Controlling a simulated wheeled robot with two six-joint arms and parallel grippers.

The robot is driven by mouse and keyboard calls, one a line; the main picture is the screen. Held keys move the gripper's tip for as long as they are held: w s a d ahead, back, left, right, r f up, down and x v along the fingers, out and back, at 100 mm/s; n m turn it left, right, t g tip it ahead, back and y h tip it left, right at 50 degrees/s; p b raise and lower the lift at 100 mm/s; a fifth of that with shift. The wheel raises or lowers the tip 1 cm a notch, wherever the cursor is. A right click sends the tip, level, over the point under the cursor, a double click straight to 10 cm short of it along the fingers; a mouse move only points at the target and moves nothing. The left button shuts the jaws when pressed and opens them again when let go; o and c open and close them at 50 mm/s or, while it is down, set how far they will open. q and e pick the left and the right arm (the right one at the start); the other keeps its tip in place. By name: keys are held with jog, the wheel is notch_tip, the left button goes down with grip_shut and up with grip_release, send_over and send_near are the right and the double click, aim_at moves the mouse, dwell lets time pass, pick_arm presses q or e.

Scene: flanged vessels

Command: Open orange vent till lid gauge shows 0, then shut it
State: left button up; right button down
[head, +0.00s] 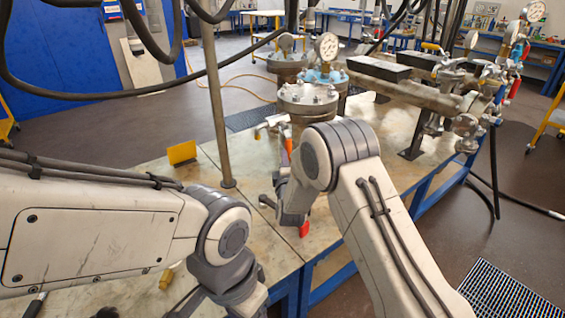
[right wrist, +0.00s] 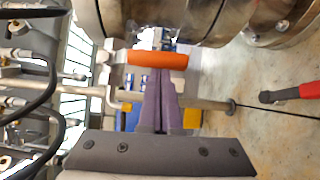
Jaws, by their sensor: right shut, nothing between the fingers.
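The orange vent handle (right wrist: 157,59) lies across the right wrist view, beside the steel vessel. My right gripper (right wrist: 160,82) is shut and empty, its fingertips close to the handle; I cannot tell whether they touch. In the head view my right wrist hides the fingers, in front of the flanged vessel (head: 308,101). A round white gauge (head: 327,46) shows above the vessel's lid; its reading is too small to tell. My left arm comes in from the left, its gripper out of frame.
A red-handled tool (head: 304,230) lies on the worktable (head: 260,238) beside my right wrist, and shows in the right wrist view (right wrist: 300,92). A vertical post (head: 215,110) and a yellow plate (head: 181,152) stand to the left. Pipes and valves (head: 455,80) crowd the right.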

jog(key=shift+w+d+r, duration=0.2)
jog(key=shift+d, duration=0.2)
jog(key=s+a+b, duration=0.1)
jog(key=s+a, duration=0.2)
jog(key=s, duration=1)
jog(key=s+d+f+m+g, duration=0.4)
jog(key=s+d+m+g, duration=0.3)
jog(key=d+m+g, duration=0.3)
jog(key=s+d+m+g+h, duration=0.1)
jog(key=s+d+m+g, duration=0.2)
jog(key=s+d+m, duration=0.35)
jog(key=s+d+m+g, duration=0.3)
jog(key=s, duration=0.7)
pick_arm(q)
notch_tip(320, 180, up, 6)
jog(key=p, duration=0.7)
jog(key=shift+s+r+p, duration=0.25)
jog(key=shift+s+p, duration=0.05)
jog(key=shift+s, duration=0.1)
pick_arm(e)
jog(key=s+a+r+n+g+y, duration=0.1)
jog(key=s+a+r+n+g, duration=0.1)
jog(key=s+a+r+n, duration=0.6)
jog(key=s+a+r, duration=0.4)
jog(key=s+a, duration=0.1)
jog(key=a, duration=0.1)
jog(key=shift+s+a+r, duration=0.2)
jog(key=shift+s+r, duration=0.1)
jog(key=shift+r, duration=0.1)
